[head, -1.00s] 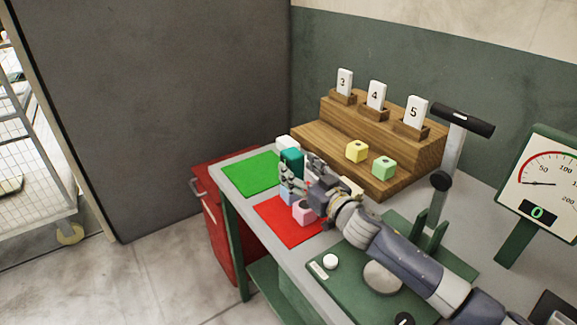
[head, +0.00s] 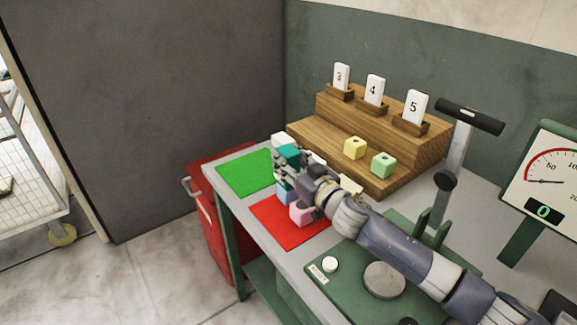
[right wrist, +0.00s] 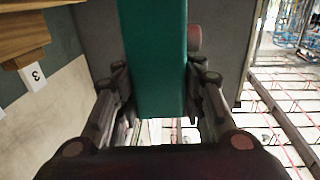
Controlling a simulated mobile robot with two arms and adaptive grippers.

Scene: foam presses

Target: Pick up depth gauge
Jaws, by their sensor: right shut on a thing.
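The depth gauge (head: 288,152) is a teal block-like piece, partly hidden by my fingers in the head view. In the right wrist view the teal body (right wrist: 155,60) stands between the two fingers and runs out of the top of the picture. My right gripper (head: 288,174) is shut on it, above the workbench near the gap between the green and red mats. Its lower end is hard to make out. My left gripper is not in view.
A green mat (head: 243,173) and a red mat (head: 285,230) lie on the bench, with a pink block (head: 301,213) on the red one. A wooden stepped stand (head: 330,141) holds a yellow block (head: 354,148) and a green block (head: 383,165). A gauge press (head: 455,160) stands right.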

